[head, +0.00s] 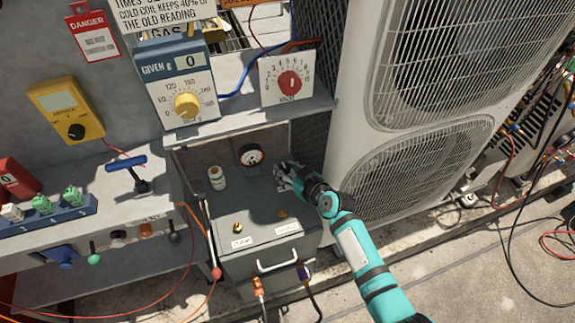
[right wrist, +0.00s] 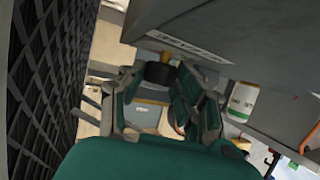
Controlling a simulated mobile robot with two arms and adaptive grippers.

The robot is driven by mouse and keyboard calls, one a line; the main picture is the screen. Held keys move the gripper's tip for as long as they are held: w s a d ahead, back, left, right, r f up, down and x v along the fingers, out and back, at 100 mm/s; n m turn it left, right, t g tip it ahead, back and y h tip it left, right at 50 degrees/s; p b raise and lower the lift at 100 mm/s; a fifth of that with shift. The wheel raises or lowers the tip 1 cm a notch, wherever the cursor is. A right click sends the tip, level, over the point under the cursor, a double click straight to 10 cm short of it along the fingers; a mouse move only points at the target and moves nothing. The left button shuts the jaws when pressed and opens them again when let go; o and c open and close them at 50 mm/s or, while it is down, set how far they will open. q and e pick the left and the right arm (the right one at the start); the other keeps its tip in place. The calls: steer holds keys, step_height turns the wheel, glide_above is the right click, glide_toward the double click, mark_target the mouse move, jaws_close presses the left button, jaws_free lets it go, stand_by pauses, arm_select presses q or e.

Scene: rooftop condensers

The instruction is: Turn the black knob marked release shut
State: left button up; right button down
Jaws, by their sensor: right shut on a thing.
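My right gripper (head: 287,176) reaches in from the right to the back right of the grey box top, beside the fan unit. In the right wrist view its fingers (right wrist: 160,88) are closed around a short black knob (right wrist: 159,72) with a brass-coloured piece behind it. A pale label (right wrist: 190,46) is on the grey surface beside the knob; its words are too small to read. In the head view the fingers hide the knob, so its turn position cannot be told. My left gripper is not in view.
The grey box (head: 262,262) has two brass fittings, a front handle and hoses. A white can (head: 217,178) and a round gauge (head: 251,155) stand left of the gripper. The white condenser (head: 349,105) is close on the right. A shelf (head: 250,118) with dial boxes overhangs behind.

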steer(key=c, duration=0.9)
jaws_free()
steer(key=shift+c, duration=0.2)
steer(key=v, duration=1.2)
steer(key=shift+f, duration=0.1)
